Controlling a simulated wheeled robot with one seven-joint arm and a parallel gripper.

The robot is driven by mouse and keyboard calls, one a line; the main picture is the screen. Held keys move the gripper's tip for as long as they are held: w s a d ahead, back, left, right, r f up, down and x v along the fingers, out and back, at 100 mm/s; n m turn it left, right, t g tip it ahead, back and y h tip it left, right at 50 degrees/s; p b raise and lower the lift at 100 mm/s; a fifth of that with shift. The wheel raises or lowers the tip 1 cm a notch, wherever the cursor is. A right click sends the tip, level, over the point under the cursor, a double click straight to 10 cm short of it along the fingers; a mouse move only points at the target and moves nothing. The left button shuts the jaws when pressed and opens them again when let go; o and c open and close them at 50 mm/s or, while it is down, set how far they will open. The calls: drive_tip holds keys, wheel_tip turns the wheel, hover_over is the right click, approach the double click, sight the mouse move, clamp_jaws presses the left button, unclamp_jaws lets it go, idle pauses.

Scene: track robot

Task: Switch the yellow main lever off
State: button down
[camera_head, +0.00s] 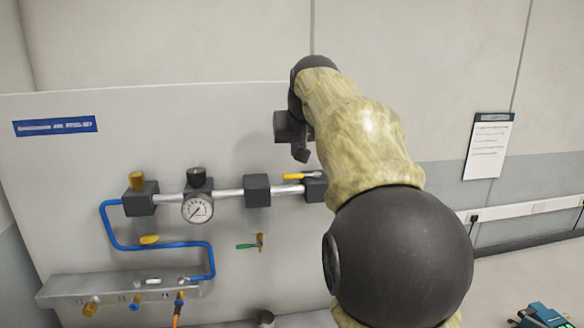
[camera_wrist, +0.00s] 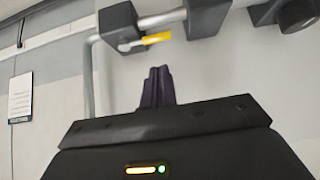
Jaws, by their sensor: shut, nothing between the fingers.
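The yellow main lever (camera_head: 294,177) is on the panel, attached at a dark valve block (camera_head: 314,188) at the right end of the pipe. Its handle points left from that block, roughly along the pipe. In the wrist view the lever (camera_wrist: 157,38) shows at top centre, beside its dark block (camera_wrist: 119,24). My gripper (camera_head: 301,154) is in front of the panel, just above the lever in the head view. In the wrist view my fingers (camera_wrist: 158,72) are together and empty, with a gap in the picture between their tips and the lever. My arm hides the panel right of the valve block.
The pipe carries a pressure gauge (camera_head: 198,208) and another dark block (camera_head: 257,191). A small green-handled valve (camera_head: 247,246) sits below. A blue hose (camera_head: 165,245) and a grey manifold (camera_head: 75,289) are lower left. The panel above the pipe is mostly clear.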

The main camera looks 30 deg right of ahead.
sight(301, 176)
drive_tip(key=p+x, duration=0.2)
drive_tip(key=x, duration=0.8)
